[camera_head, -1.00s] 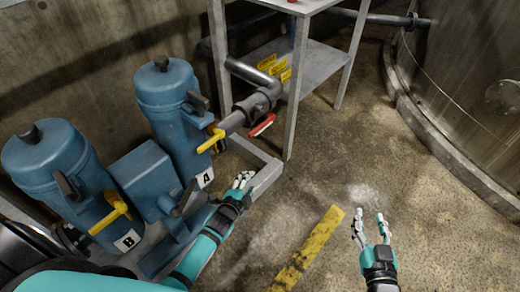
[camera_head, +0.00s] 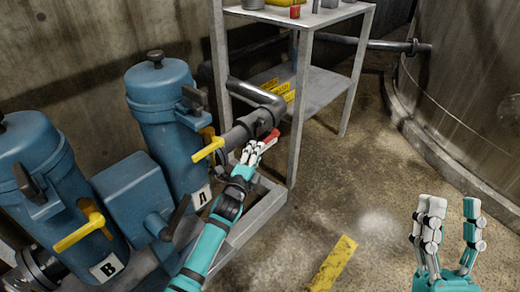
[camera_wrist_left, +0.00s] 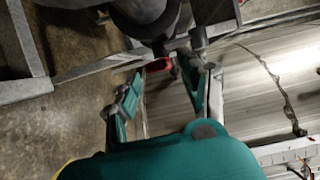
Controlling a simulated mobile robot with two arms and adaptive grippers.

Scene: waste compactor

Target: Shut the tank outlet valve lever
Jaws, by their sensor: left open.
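A red valve lever (camera_head: 271,136) sits on the grey pipe valve (camera_head: 262,118) beside the shelf leg; it is partly hidden behind my left fingers. My left gripper (camera_head: 258,150) is open, with its fingertips right at the lever. In the left wrist view the red lever (camera_wrist_left: 158,64) shows between the spread fingers of my left gripper (camera_wrist_left: 164,72), near the tips; I cannot tell whether they touch it. My right gripper (camera_head: 452,210) is open and empty, held up at the lower right, far from the lever.
Blue pump units A (camera_head: 172,130) and B (camera_head: 45,185), with yellow levers (camera_head: 208,149), stand on the left. A metal shelf (camera_head: 325,90) stands right behind the lever. A large tank (camera_head: 470,90) is at the right.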

